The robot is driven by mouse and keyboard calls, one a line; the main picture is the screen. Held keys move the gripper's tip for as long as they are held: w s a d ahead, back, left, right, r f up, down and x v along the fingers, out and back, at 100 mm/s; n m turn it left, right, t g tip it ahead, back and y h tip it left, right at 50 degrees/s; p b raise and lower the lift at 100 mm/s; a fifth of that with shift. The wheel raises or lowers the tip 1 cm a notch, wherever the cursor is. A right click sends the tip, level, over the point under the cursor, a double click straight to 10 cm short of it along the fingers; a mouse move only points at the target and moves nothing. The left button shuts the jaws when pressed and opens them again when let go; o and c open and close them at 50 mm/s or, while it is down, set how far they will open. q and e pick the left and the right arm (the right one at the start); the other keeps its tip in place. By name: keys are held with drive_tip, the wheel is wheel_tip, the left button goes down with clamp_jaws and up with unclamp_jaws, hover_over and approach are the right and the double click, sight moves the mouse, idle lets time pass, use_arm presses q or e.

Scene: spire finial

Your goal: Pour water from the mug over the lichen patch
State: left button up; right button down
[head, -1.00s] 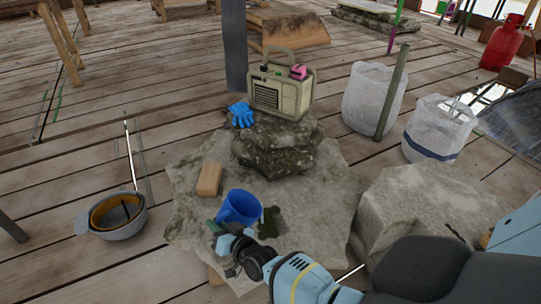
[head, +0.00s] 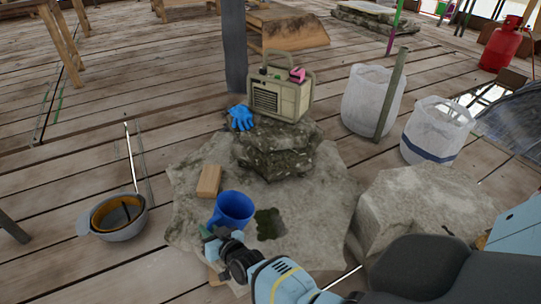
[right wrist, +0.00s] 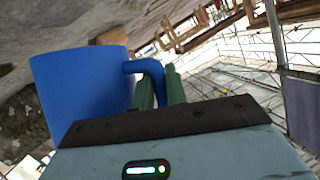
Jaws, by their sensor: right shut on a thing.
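The blue mug (head: 234,208) is held over the flat stone slab in the head view, its mouth facing up and its interior partly visible. I cannot see water in it. My right gripper (head: 212,237) is shut on the mug's handle. In the right wrist view the mug (right wrist: 80,90) is at left, with the green fingers (right wrist: 162,92) on its handle. The dark green lichen patch (head: 268,224) lies on the slab just right of the mug, beside it rather than under it. My left gripper is not in view.
The stone slab (head: 320,220) bears a wooden block (head: 209,180) and stacked rocks (head: 275,160) with a beige radio-like box (head: 281,95) and blue gloves (head: 240,117). A large boulder (head: 425,215) is at right. A helmet (head: 115,216) lies on the planks at left.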

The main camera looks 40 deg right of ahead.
drive_tip(key=shift+f, duration=0.15)
drive_tip(key=shift+w+a+f+n+g+h, duration=0.2)
drive_tip(key=shift+a+n+g+h, duration=0.1)
drive_tip(key=shift+a+n, duration=0.1)
drive_tip(key=shift+w+a+f+n+g+h, duration=0.25)
drive_tip(key=shift+a+f+n+g+h, duration=0.2)
drive_tip(key=shift+f+n, duration=0.2)
drive_tip(key=shift+a+f+n, duration=0.2)
drive_tip(key=shift+f+n, duration=0.05)
drive_tip(key=shift+a+f+h, duration=0.1)
drive_tip(key=shift+f+h, duration=0.1)
drive_tip(key=shift+h, duration=0.05)
idle(0.5)
